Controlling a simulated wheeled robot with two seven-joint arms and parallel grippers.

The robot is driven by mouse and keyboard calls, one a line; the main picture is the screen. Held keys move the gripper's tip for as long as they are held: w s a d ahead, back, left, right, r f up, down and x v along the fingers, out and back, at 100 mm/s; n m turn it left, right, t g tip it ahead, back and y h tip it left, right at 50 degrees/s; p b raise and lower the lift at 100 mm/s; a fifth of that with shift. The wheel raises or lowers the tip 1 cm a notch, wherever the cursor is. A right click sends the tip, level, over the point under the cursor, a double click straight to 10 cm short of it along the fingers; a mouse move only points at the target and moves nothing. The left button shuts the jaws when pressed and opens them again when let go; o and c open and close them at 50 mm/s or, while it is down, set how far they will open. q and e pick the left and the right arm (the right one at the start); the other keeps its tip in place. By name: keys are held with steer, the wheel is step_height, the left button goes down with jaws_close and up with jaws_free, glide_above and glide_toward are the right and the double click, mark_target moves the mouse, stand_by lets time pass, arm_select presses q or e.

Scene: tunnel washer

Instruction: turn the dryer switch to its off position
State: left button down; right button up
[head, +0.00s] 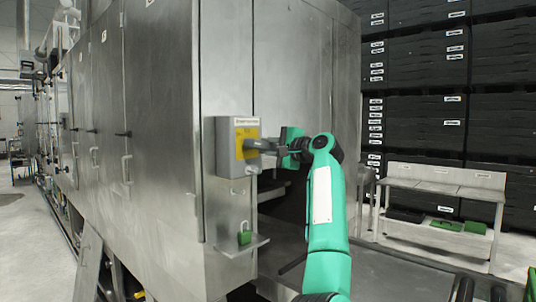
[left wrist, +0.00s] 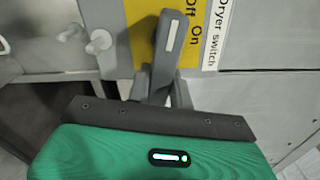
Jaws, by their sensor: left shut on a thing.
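The dryer switch is a grey box (head: 223,150) with a yellow plate (head: 249,131) on the steel cabinet's corner. In the left wrist view its grey handle (left wrist: 171,45), with a pale stripe, crosses the yellow plate (left wrist: 139,15) beside the words "Off" and "On" and a "Dryer switch" label (left wrist: 216,35). I cannot tell for sure which word the handle points to. My left gripper (head: 268,146) is shut on the handle; its fingers also show in the left wrist view (left wrist: 160,92). The handle's base is partly hidden. My right gripper is not in view.
A green padlock (head: 244,237) hangs below the switch, above a small ledge (head: 245,246). Steel cabinet doors (head: 160,110) run to the left. A grey bench (head: 445,187) and stacked black crates (head: 415,110) stand at the right. Open floor lies at the far left.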

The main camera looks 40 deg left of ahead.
arm_select(q)
steer(key=shift+r+n, duration=0.35)
steer(key=shift+n, duration=0.85)
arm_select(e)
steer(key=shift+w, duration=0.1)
arm_select(q)
steer(key=c, duration=1.2)
jaws_free()
steer(key=shift+c, duration=0.2)
steer(key=shift+d, duration=0.1)
steer(key=shift+d, duration=0.3)
steer(key=s+d+b, duration=0.1)
steer(key=d+b, duration=0.1)
steer(key=d, duration=1.1)
steer(key=shift+b, duration=0.35)
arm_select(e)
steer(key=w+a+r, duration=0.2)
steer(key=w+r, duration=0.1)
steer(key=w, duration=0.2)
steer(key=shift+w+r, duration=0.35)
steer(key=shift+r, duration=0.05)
